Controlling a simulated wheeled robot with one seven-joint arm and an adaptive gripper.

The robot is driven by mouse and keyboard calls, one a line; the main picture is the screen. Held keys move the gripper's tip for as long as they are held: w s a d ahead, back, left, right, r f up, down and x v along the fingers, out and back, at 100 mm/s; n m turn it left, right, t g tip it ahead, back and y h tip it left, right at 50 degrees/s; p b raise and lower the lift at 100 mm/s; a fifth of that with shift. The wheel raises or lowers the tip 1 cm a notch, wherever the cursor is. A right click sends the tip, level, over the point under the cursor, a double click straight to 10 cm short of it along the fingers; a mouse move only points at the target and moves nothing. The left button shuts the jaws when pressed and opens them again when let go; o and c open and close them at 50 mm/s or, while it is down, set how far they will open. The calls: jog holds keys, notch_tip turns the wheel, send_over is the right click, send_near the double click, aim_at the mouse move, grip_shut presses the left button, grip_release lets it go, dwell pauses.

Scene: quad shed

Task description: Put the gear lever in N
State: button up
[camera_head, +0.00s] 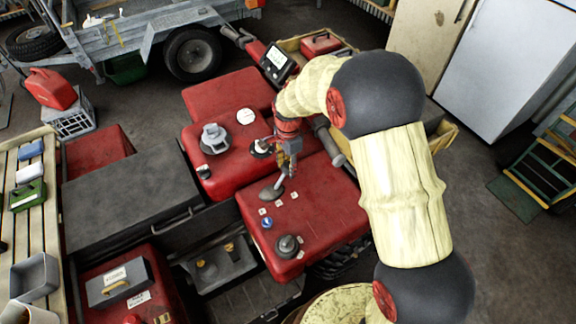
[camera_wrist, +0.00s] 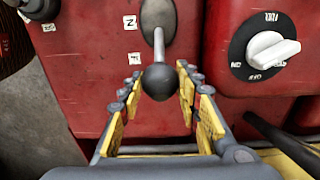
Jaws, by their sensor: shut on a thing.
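The gear lever (camera_wrist: 158,82) is a dark round knob on a metal rod rising from a grey oval base on the red cowling. The base (camera_head: 270,192) also shows in the head view. My gripper (camera_head: 290,166) is over the lever, its yellow-padded fingers on either side of the knob and shut on it. In the wrist view a white label (camera_wrist: 130,22) with a letter that looks like a turned N lies left of the rod. Another small label (camera_wrist: 134,58) is nearer the knob. I cannot tell which position the lever is in.
A black dial with a white handle (camera_wrist: 266,48) is right of the lever in the wrist view. A dark knob (camera_head: 288,246) and a blue button (camera_head: 267,222) are on the same red cowling. A display (camera_head: 276,58) stands behind. A slatted bench (camera_head: 40,220) is at left.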

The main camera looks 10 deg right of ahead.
grip_shut()
jog(key=shift+a, duration=0.15)
jog(key=shift+s+a+r+t+h, duration=0.15)
jog(key=shift+a+r+h, duration=0.05)
jog(key=shift+a+h, duration=0.2)
jog(key=shift+s+a+r+t+h, duration=0.2)
jog(key=shift+a+h, duration=0.1)
jog(key=shift+a, duration=0.15)
jog(key=shift+s+a+r+t+h+b, duration=0.15)
jog(key=shift+s+a+t+h+b, duration=0.1)
jog(key=shift+a+h+b, duration=0.45)
jog(key=shift+s+a+r+b, duration=0.1)
jog(key=shift+s+a+b, duration=0.15)
jog(key=shift+a, duration=0.35)
jog(key=shift+s+a+r+b, duration=0.1)
jog(key=shift+s+a+b, duration=0.15)
jog(key=shift+a, duration=0.3)
jog(key=shift+s+a+r+b, duration=0.1)
jog(key=shift+s+a+b, duration=0.15)
jog(key=shift+a, duration=0.35)
jog(key=o, duration=1)
grip_release()
jog(key=shift+o, duration=0.2)
